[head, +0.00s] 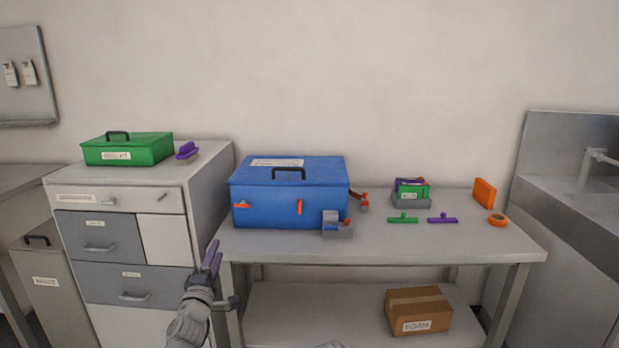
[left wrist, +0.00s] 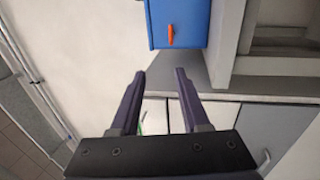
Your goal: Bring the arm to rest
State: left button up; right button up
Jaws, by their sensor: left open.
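My left arm comes up from the bottom of the head view, in front of the gap between the drawer cabinet and the table. Its left gripper (head: 213,256) points upward near the table's left front edge, with dark purple fingers. In the left wrist view the gripper (left wrist: 160,73) is open, and nothing is between its two fingers. The blue box (head: 288,195) stands on the table to the right of the gripper and apart from it. The blue box (left wrist: 180,20) also shows beyond the fingertips in the left wrist view. My right gripper is not in view.
The table (head: 440,240) holds a small grey holder (head: 411,202), purple and green pieces, an orange block (head: 484,192) and an orange ring (head: 497,220). A cardboard box (head: 418,311) is on its lower shelf. A green case (head: 128,148) sits on the drawer cabinet (head: 205,165).

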pick_arm(q)
jog(key=s+d+f+m+g+h, duration=0.2)
jog(key=d+f+m+g+h, duration=0.15)
jog(key=d+m+h, duration=0.6)
jog(key=s+d+f+m+g, duration=0.5)
jog(key=d+f+m+g, duration=0.1)
jog(key=d+f, duration=0.25)
jog(key=s+a+f+m+g+y, duration=0.2)
jog(key=s+f+m+g+y, duration=0.15)
jog(key=s+f+g, duration=0.45)
jog(key=s+a+f+n+g+y, duration=0.1)
jog(key=s+a+f+g+y, duration=0.1)
jog(key=s+a+f+y, duration=0.6)
jog(key=s+d+r+m+p, duration=0.1)
jog(key=d+r+p, duration=0.2)
jog(key=r+p, duration=0.5)
jog(key=s+d+r+m+p, duration=0.1)
jog(key=d+r+p, duration=0.2)
jog(key=r+p, duration=0.6)
jog(key=s+d+r+m+p, duration=0.1)
jog(key=d+r+p, duration=0.3)
jog(key=r+p, duration=0.4)
notch_tip(320, 180, up, 2)
jog(key=shift+s+r+m+g+p, duration=0.3)
jog(key=shift+s+g+p, duration=0.15)
jog(key=shift+s, duration=0.1)
